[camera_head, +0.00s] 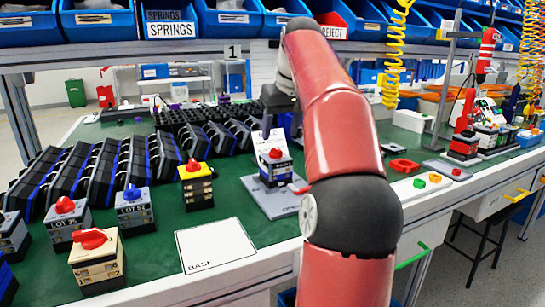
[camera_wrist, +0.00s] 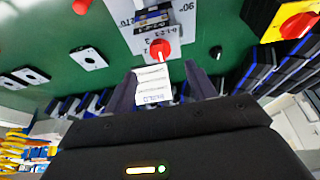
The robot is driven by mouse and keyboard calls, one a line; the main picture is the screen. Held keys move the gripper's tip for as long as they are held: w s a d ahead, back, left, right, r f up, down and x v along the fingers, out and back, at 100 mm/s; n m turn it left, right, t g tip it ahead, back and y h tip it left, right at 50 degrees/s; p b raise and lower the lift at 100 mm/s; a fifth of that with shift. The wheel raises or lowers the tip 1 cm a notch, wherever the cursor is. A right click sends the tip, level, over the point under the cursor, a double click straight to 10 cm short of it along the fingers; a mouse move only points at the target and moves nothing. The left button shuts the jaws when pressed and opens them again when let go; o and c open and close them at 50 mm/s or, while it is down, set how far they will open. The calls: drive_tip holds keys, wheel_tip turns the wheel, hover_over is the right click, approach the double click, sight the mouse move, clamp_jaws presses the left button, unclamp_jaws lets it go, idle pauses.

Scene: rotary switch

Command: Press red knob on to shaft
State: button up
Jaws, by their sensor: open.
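A red knob (camera_head: 275,154) sits at the top of a dark-sided switch body (camera_head: 275,170) with a white label, on a grey base plate (camera_head: 285,207). In the wrist view the red knob (camera_wrist: 160,49) lies just beyond the fingertips, near the middle. My gripper (camera_wrist: 162,69) is open, with a finger on each side of a white printed piece (camera_wrist: 153,87). No contact with the knob is visible. In the head view my gripper is above and behind the switch, partly hidden by my arm. The shaft is hidden, and I cannot tell how the knob sits on it.
Switches with red knobs (camera_head: 92,238), a blue knob (camera_head: 132,192) and a yellow top (camera_head: 194,171) stand at left. A white BASE card (camera_head: 215,246) lies in front. Black racked units (camera_head: 95,170) fill the back left. Blue bins (camera_head: 98,20) hang above.

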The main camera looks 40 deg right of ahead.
sight(276, 148)
drive_tip(key=x, duration=0.2)
drive_tip(key=b+x, duration=0.1)
drive_tip(key=x, duration=0.2)
drive_tip(key=shift+s+a, duration=0.15)
drive_tip(key=shift+s, duration=0.05)
drive_tip(key=c, duration=1.2)
drive_tip(key=shift+o, duration=0.2)
wheel_tip(276, 148, up, 10)
drive_tip(key=p, duration=0.4)
drive_tip(key=shift+w+f+b, duration=0.1)
drive_tip(key=shift+f+b, duration=2.75)
drive_tip(key=shift+f, duration=1.1)
